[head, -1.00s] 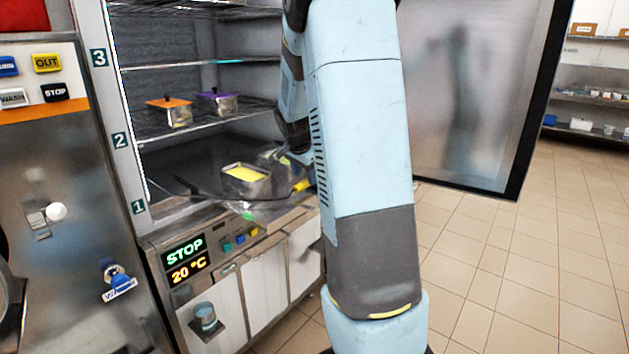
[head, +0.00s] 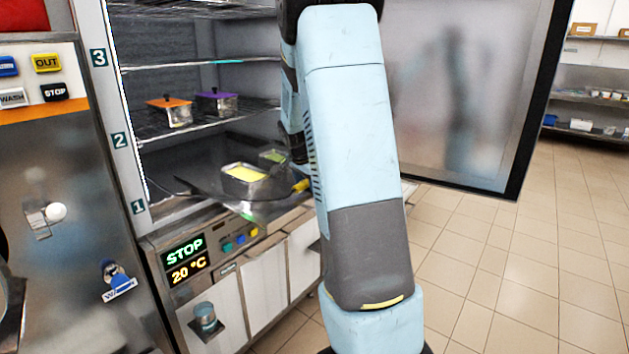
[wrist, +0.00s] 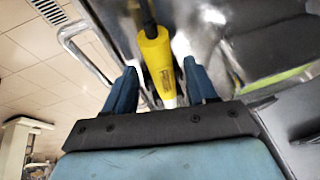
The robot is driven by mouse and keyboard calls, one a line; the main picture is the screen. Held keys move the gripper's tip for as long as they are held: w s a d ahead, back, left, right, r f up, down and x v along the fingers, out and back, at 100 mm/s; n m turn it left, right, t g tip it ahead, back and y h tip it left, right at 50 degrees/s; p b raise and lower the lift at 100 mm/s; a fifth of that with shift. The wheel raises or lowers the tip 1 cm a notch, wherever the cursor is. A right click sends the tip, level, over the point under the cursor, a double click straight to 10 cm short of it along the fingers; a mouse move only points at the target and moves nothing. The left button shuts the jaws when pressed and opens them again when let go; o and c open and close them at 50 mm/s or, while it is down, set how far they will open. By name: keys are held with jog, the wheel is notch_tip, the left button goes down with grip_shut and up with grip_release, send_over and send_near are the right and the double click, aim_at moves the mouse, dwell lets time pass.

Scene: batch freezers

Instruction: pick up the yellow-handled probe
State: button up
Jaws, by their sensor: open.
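The yellow-handled probe (wrist: 158,62) shows in the wrist view, its yellow handle running down between the two fingers of my gripper (wrist: 160,85). The fingers are open, one on each side of the handle, with a gap visible on both sides. In the head view the yellow handle (head: 301,185) shows as a small piece at the right of the tray in the freezer cabinet, beside my arm. My arm hides the gripper in the head view.
Two metal pans with yellow-green contents, a nearer one (head: 246,187) and one behind it, sit on the tray (head: 208,182) at level 1. Lidded pots, orange (head: 170,110) and purple (head: 217,101), stand on the shelf above. The open door (head: 470,100) is at the right.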

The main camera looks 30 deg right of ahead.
jog(key=shift+f, duration=0.1)
jog(key=shift+c, duration=0.3)
grip_shut()
dwell(0.4)
